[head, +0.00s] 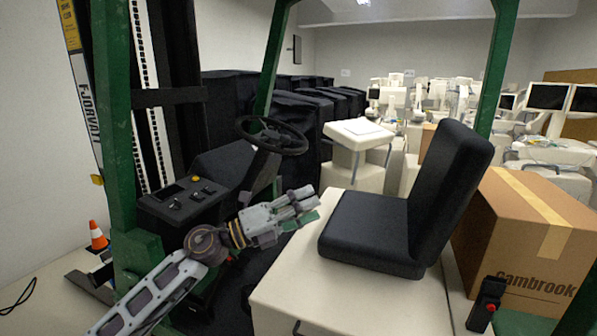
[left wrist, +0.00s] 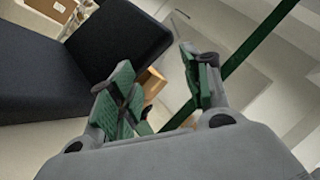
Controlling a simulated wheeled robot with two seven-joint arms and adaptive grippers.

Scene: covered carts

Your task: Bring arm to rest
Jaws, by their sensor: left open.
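My left arm (head: 160,288) comes in from the lower left in the head view. Its gripper (head: 306,205) is over the front left of a white base, beside the black seat. In the left wrist view the gripper (left wrist: 165,95) has its green-padded fingers apart, with nothing between them. The black seat (head: 365,228) shows to its right in the head view and at upper left in the left wrist view (left wrist: 60,85). My right gripper is in neither view.
A steering wheel (head: 272,135) and control panel (head: 182,200) stand left of the gripper. Green posts (head: 122,120) frame the vehicle. A cardboard box (head: 525,235) sits right of the seat. Black covered shapes (head: 235,90) and white carts (head: 440,100) fill the back. An orange cone (head: 97,237) stands at left.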

